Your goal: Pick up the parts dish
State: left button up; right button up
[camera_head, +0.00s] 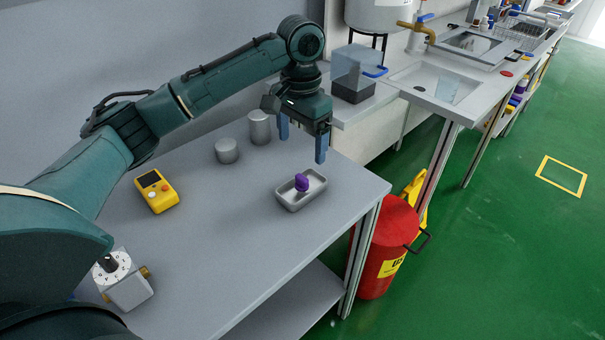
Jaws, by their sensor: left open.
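The parts dish (296,201) is a small grey rectangular tray near the right edge of the grey table. A purple piece (302,182) sits in it. My left gripper (302,147) points down with its two blue fingers spread apart and nothing between them. It is above and behind the dish and does not touch it. My right gripper is not in the picture.
Two grey cylinders (227,151) (260,127) stand at the table's back. A yellow device (157,191) and a grey box with a dial (127,281) are at the left. A red bin (384,246) stands right of the table. The table front is clear.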

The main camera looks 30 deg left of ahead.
aim_at(302, 177)
pick_arm(q)
notch_tip(302, 177, down, 7)
jog(key=shift+a+r+b, duration=0.1)
jog(key=shift+b, duration=0.25)
jog(key=shift+w+f, duration=0.15)
jog(key=shift+f, duration=1.45)
jog(key=shift+w+f, duration=0.15)
jog(key=shift+f, duration=1.4)
jog(key=shift+r, duration=0.1)
jog(key=c, duration=1.2)
